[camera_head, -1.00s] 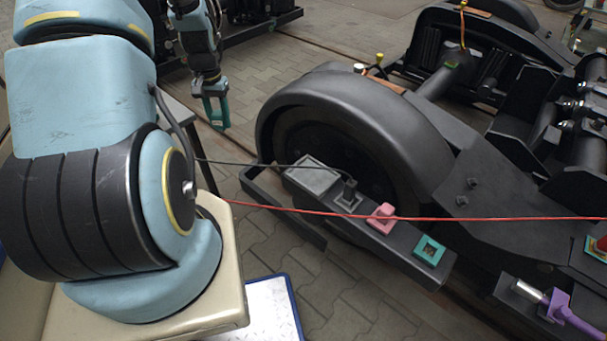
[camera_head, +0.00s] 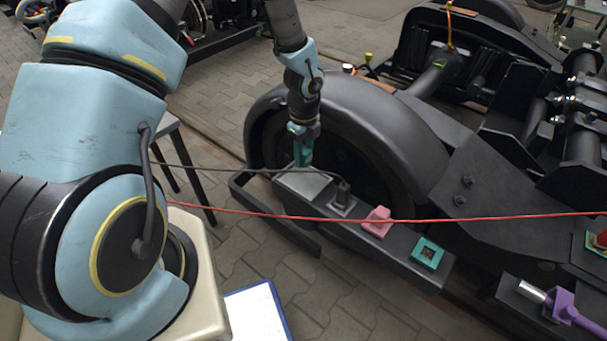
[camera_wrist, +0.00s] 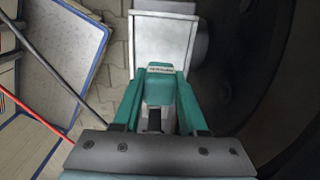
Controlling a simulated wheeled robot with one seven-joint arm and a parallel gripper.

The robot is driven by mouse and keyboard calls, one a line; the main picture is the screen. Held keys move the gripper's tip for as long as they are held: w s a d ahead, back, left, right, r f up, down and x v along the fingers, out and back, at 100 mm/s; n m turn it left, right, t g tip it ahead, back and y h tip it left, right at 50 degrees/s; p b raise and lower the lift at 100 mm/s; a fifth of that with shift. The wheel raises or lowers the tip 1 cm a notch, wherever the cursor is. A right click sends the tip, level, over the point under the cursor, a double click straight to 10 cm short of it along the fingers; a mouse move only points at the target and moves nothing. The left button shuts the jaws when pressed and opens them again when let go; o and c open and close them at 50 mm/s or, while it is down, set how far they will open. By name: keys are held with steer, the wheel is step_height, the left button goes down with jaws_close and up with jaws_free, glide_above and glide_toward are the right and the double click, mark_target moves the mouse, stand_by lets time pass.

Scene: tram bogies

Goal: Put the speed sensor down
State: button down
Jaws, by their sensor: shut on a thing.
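My gripper (camera_head: 302,152) hangs over the left end of the dark beam beside the wheel. In the wrist view its teal fingers (camera_wrist: 157,80) are shut on the speed sensor (camera_wrist: 158,92), a teal block with a small pale label and a dark lower part. In the head view the sensor is hard to tell from the teal fingers. A light grey square tray (camera_wrist: 161,42) with a raised rim lies just ahead of the fingers in the wrist view. It also shows on the beam below my gripper in the head view (camera_head: 304,185). I cannot tell whether the sensor touches it.
A grey plug (camera_head: 342,197) with a dark cable, a pink block (camera_head: 377,221) and a teal square socket (camera_head: 428,253) sit along the beam to the right. A red cable (camera_head: 270,214) crosses in front. The large black wheel guard (camera_head: 375,115) stands close behind.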

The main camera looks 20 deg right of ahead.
steer(key=shift+f, duration=3.2)
steer(key=shift+f, duration=0.2)
steer(key=shift+c, duration=2.2)
jaws_free()
steer(key=shift+r, duration=0.1)
step_height(320, 180, up, 12)
steer(key=shift+r, duration=0.15)
